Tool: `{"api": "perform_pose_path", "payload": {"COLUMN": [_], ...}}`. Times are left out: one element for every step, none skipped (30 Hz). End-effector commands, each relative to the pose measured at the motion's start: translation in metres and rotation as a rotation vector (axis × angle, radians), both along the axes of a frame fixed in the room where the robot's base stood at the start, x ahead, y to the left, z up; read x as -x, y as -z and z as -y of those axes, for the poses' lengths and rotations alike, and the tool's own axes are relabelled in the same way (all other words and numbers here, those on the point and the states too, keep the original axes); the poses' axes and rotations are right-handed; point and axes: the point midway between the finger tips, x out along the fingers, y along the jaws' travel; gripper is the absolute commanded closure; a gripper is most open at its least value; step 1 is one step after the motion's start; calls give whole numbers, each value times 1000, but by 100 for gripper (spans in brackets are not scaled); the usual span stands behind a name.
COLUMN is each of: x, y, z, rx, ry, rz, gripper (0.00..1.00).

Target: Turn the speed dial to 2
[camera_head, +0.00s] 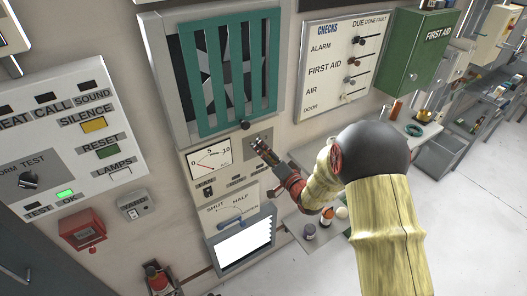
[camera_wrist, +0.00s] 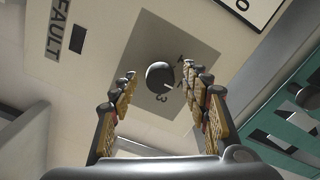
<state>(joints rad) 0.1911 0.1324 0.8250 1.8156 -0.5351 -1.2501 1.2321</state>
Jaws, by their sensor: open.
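The speed dial (camera_wrist: 160,76) is a dark round knob on a grey square plate (camera_wrist: 150,35) in the wrist view. A 3 is readable below it; other marks at its right are partly hidden by a finger. A pale line on the knob seems to point to the lower right; I cannot tell which number it meets. My gripper (camera_wrist: 160,79) is open, with one finger on each side of the knob, and no clear contact shows. In the head view my gripper (camera_head: 262,147) is at the panel below the green fan grille and covers most of the dial.
The fan's green grille (camera_head: 205,82) is above the dial. A gauge (camera_head: 210,160) is to its left, with a SHUT/HALF/OPEN control (camera_head: 229,213) and a bright screen (camera_head: 244,244) below. A shelf with small items (camera_head: 309,231) sits below my arm. A checks board (camera_head: 341,70) is at the right.

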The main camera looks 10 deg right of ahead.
Motion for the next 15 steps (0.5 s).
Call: {"api": "perform_pose_path", "payload": {"x": [0,0,0,1,2,5,7,11,16,21,26,34,40,46,54], "y": [0,0,0,0,0,0,0,0,0,0,0,0,0,0,0], "z": [0,0,0,1,1,2,3,4,6,8,10,12,14,17,19], "rx": [0,0,0,0,0,0,0,0,0,0,1,0,0,0,1], "ry": [0,0,0,0,0,1,1,1,2,3,2,3,3,4,4], "rz": [0,0,0,0,0,0,0,0,0,-1,-2,-1,1,-1,0], "gripper": [53,53,53,53,53,53,53,53,53,53,53,53,53,53,53]}}
